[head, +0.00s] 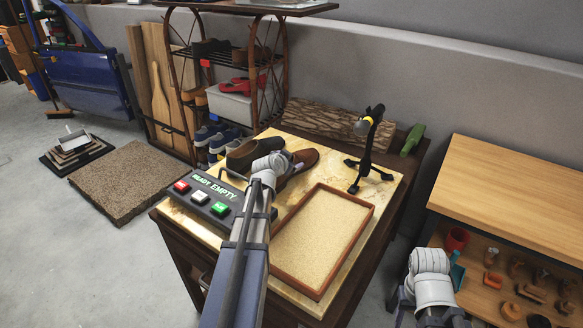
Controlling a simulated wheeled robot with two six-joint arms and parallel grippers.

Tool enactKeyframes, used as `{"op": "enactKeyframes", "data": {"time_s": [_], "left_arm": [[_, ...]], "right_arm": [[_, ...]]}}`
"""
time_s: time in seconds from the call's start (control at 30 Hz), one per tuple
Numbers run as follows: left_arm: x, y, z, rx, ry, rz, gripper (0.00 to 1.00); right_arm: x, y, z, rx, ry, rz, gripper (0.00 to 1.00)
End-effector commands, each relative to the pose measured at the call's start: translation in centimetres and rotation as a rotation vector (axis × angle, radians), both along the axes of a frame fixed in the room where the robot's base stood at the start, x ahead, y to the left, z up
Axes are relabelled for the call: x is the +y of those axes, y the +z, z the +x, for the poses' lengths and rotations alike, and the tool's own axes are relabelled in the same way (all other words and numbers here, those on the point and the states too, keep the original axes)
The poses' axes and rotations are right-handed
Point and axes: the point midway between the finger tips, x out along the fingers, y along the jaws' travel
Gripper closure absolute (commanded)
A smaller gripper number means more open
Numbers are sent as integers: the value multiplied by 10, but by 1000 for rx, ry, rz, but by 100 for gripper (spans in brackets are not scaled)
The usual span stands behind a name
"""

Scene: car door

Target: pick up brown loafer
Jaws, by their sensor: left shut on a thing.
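The brown loafer (304,158) is on the pale top of the wooden cabinet, beside a dark olive shoe (248,152). My left gripper (289,163) reaches over the cabinet top and is shut on the brown loafer. My arm and wrist hide part of the shoe, and I cannot tell whether its sole touches the surface. Part of my right arm shows at the lower right, but its fingers do not show.
A brown-rimmed tray (370,208) lies right of my left arm. A black stand (367,150) stands behind it. A button panel (208,197) is at the left edge. A log (338,122) and green bottle (413,139) are behind. A wooden bench (520,190) stands right.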

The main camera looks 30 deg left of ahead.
Motion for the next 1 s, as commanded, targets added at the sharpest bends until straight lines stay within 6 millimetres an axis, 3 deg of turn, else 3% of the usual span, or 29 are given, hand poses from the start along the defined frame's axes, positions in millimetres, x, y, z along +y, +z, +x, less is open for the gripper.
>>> {"op": "enactKeyframes", "data": {"time_s": [0.47, 1.0], "left_arm": [[0, 12, 0, -1, 1, 0, 100], [0, 87, 0, -1, 0, 0, 100]], "right_arm": [[0, 12, 0, 0, 0, 0, 50], [0, 87, 0, 0, 0, 0, 50]]}}
